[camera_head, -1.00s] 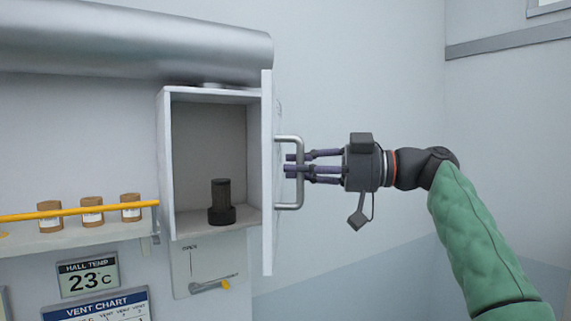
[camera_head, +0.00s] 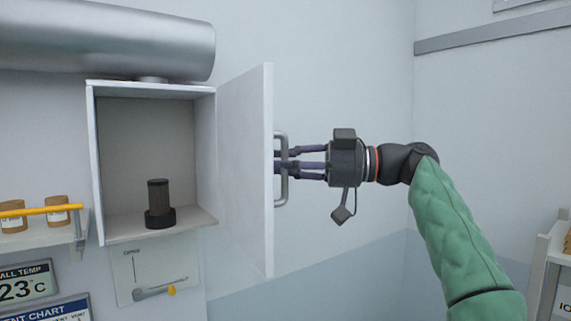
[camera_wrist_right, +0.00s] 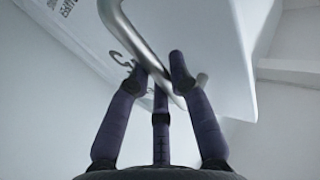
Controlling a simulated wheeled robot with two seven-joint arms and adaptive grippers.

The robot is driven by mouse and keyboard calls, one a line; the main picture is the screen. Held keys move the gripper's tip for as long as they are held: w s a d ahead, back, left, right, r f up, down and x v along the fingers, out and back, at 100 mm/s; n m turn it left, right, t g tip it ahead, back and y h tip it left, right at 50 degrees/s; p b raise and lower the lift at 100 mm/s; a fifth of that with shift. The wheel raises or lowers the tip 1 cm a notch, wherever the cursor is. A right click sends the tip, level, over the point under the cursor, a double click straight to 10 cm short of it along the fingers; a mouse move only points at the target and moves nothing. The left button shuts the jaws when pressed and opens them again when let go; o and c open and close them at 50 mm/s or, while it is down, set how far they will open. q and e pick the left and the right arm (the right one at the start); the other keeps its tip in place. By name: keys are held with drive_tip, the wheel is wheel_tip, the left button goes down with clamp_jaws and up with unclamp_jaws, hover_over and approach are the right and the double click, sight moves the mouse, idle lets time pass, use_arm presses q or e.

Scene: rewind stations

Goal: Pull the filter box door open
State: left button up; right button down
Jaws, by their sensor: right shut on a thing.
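The white filter box (camera_head: 92,165) hangs on the wall at the left in the head view, with its front uncovered. A dark cylindrical filter (camera_head: 160,197) stands upright inside on its floor. The filter box door (camera_head: 243,170) is swung open to the right of the box, seen at a slant. Its grey bar handle (camera_head: 281,200) is on the door's outer face, and it also shows in the right wrist view (camera_wrist_right: 122,28). My right gripper (camera_head: 282,160) is shut on the handle, with its fingers around the bar. My left gripper is not in view.
A large silver duct (camera_head: 110,45) runs above the box. A shelf (camera_head: 40,238) with brown jars and a yellow rail is at the left. A lever plate (camera_head: 155,272) is below the box. White shelving (camera_head: 545,270) stands at the far right.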

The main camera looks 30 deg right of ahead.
idle(0.3)
drive_tip(key=c, duration=1.1)
unclamp_jaws()
drive_tip(key=shift+d, duration=0.1)
drive_tip(key=v, duration=1.1)
drive_tip(key=shift+s+d, duration=0.25)
drive_tip(key=shift+s, duration=0.1)
